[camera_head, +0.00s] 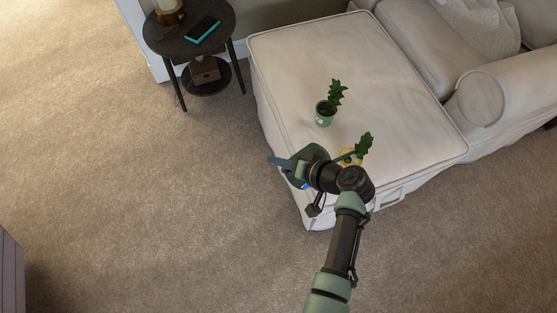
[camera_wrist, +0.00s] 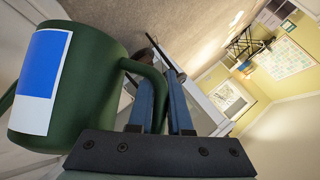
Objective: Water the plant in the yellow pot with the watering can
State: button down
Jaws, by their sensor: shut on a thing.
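The dark green watering can (camera_wrist: 95,85) has a blue and white label and fills the left of the wrist view. My gripper (camera_wrist: 167,95) is shut on its handle (camera_wrist: 148,72). The yellow pot (camera_head: 347,159) stands on the white ottoman seat, just right of the can and partly behind my arm. Its leafy plant (camera_head: 364,145) rises above it. I cannot tell how far the can is tilted.
A second plant in a green pot (camera_head: 324,114) stands farther back on the white seat (camera_head: 290,60). A dark round side table (camera_head: 165,40) with a teal-edged object (camera_head: 203,30) is at the upper left. The carpet (camera_head: 130,190) at left is clear.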

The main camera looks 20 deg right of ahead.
jog(key=a+f+n+h+b, duration=0.3)
jog(key=f+h, duration=0.4)
jog(key=f, duration=0.3)
jog(key=shift+s+a+f+n+t+b, duration=0.2)
jog(key=shift+s+a+n+t+b, duration=0.3)
jog(key=shift+a, duration=0.6)
dwell(0.4)
jog(key=shift+w, duration=0.25)
dwell(0.8)
